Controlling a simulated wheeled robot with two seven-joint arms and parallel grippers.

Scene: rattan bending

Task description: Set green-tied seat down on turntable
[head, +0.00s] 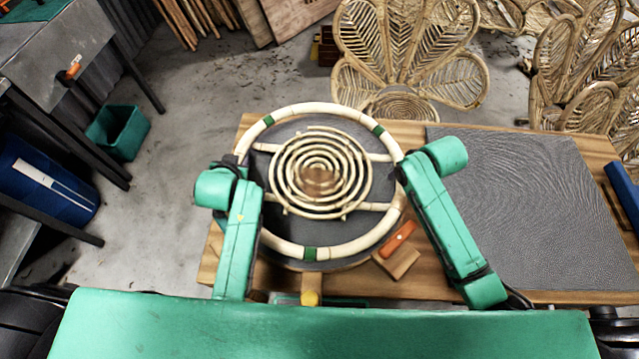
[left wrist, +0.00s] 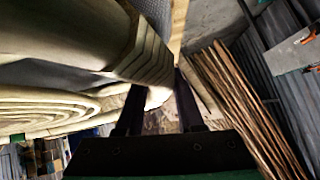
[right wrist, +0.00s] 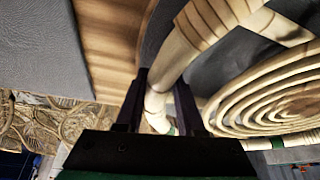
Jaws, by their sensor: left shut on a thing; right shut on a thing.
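The seat, a pale rattan ring (head: 345,247) with a spiral centre (head: 320,180) and green ties, lies level over the dark round turntable (head: 283,228). Ring and disc look nearly concentric; I cannot tell whether they touch. My left gripper (head: 243,166) is shut on the ring's left side, and my right gripper (head: 399,172) is shut on its right side. In the left wrist view the ring (left wrist: 150,55) runs between the fingers, and the right wrist view shows the ring (right wrist: 190,45) likewise. My forearms hide parts of the turntable's edge.
The wooden bench (head: 420,135) carries a grey textured mat (head: 530,205) at right. An orange-handled tool on a wooden block (head: 398,262) sits close by the turntable's lower right. A blue object (head: 622,192) lies at the far right. Woven chairs (head: 410,60) stand behind the bench.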

